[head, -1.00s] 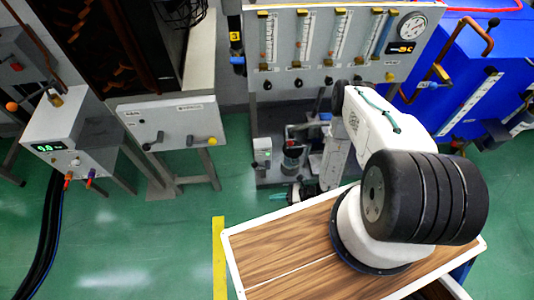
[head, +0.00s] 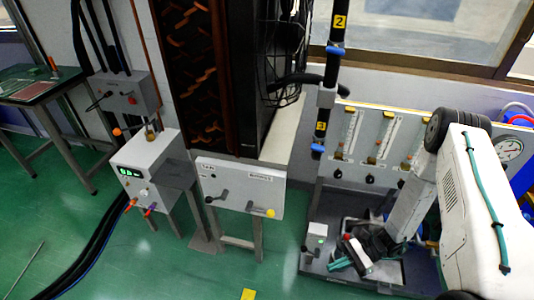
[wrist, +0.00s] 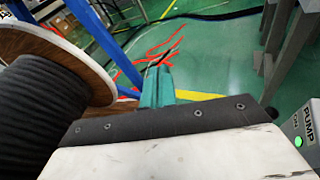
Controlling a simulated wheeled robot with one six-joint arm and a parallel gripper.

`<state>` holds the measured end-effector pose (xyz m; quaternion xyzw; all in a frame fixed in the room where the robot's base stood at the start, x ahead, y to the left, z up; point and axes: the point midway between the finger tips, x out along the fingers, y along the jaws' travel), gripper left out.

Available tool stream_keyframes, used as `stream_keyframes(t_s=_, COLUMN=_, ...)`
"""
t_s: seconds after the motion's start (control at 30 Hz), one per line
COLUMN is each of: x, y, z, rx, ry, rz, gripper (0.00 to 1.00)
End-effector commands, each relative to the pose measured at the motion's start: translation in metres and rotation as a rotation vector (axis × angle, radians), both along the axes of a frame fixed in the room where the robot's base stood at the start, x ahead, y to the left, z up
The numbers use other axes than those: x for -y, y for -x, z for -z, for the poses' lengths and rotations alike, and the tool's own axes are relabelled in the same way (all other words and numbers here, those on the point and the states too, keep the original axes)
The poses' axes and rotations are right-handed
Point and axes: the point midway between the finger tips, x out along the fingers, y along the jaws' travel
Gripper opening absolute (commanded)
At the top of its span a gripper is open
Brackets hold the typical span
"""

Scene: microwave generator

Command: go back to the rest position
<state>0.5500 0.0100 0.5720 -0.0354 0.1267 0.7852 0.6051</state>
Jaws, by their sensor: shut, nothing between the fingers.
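My gripper (head: 350,257) shows in the head view at lower right, low in front of the flowmeter panel, with teal fingers pointing left. In the wrist view the teal fingers (wrist: 157,86) are together, pointing away over the green floor, with nothing held between them. My white arm with black joints fills the right side of the head view, bent with its forearm reaching down to the gripper. Part of the fingers' outline is small and hard to make out in the head view.
A small pump box (head: 316,238) with a green light stands just left of my gripper; it also shows at the wrist view's right edge (wrist: 303,132). Behind are the flowmeter panel (head: 375,140) and grey valve box (head: 240,187).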

Motion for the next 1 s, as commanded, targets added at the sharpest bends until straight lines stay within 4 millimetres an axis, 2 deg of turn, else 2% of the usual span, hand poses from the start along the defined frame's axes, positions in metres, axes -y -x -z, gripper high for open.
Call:
stream_keyframes(t_s=0.03, x=0.005, y=-0.008, z=-0.025, rx=0.044, ry=0.012, rz=-0.052, gripper=0.0)
stream_keyframes(t_s=0.1, x=0.011, y=-0.014, z=-0.055, rx=0.095, ry=0.027, rz=-0.123, gripper=0.0)
stream_keyframes(t_s=0.43, x=0.032, y=-0.021, z=-0.19, rx=0.329, ry=0.122, rz=-0.437, gripper=0.0)
stream_keyframes(t_s=0.7, x=0.042, y=-0.005, z=-0.287, rx=0.516, ry=0.233, rz=-0.673, gripper=0.0)
stream_keyframes(t_s=1.0, x=0.049, y=0.029, z=-0.376, rx=0.718, ry=0.388, rz=-0.904, gripper=0.0)
